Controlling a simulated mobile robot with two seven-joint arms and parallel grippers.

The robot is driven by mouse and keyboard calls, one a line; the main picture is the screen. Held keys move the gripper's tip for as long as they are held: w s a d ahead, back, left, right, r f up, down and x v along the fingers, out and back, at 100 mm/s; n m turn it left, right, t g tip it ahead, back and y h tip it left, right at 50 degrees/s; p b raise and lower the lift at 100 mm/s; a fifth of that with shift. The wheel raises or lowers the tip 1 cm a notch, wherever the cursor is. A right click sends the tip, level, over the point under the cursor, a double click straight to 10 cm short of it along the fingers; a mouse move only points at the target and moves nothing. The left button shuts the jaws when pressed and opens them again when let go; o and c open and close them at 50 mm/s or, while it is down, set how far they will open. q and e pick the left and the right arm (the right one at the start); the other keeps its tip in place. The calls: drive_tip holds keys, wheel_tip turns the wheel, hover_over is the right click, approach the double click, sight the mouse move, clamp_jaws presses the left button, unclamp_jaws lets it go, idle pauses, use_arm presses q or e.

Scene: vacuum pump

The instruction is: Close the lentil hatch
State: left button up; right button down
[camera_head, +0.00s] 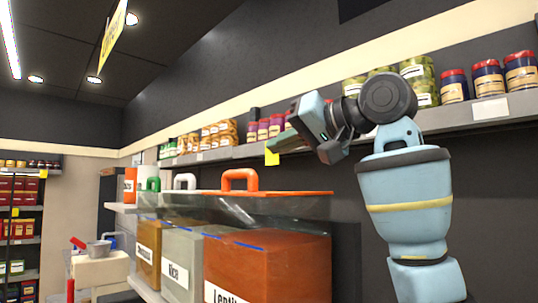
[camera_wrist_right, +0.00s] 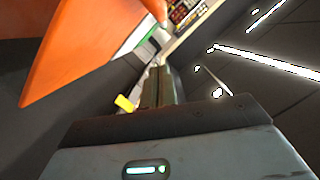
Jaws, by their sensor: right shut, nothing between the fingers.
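The lentil bin (camera_head: 268,265) is an orange-brown box with a partly cut-off "Lentil" label, at the lower middle of the head view. Above it is its hatch, a clear lid (camera_head: 285,207) with an orange edge and an orange handle (camera_head: 240,178). My left gripper is out of view.
A rice bin (camera_head: 180,265) and another bin (camera_head: 148,250) stand left of the lentil bin. A shelf (camera_head: 235,152) with jars and packets runs behind my right gripper, with a yellow tag (camera_head: 272,155). A metal scoop or pan (camera_head: 98,247) lies on a stand at far left.

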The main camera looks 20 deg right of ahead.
drive_tip(key=a+v, duration=0.1)
drive_tip(key=v, duration=0.6)
drive_tip(key=shift+s+d+r, duration=0.15)
drive_tip(key=shift+s+d, duration=0.05)
drive_tip(key=shift+s, duration=0.25)
drive_tip(key=shift+w+d, duration=0.1)
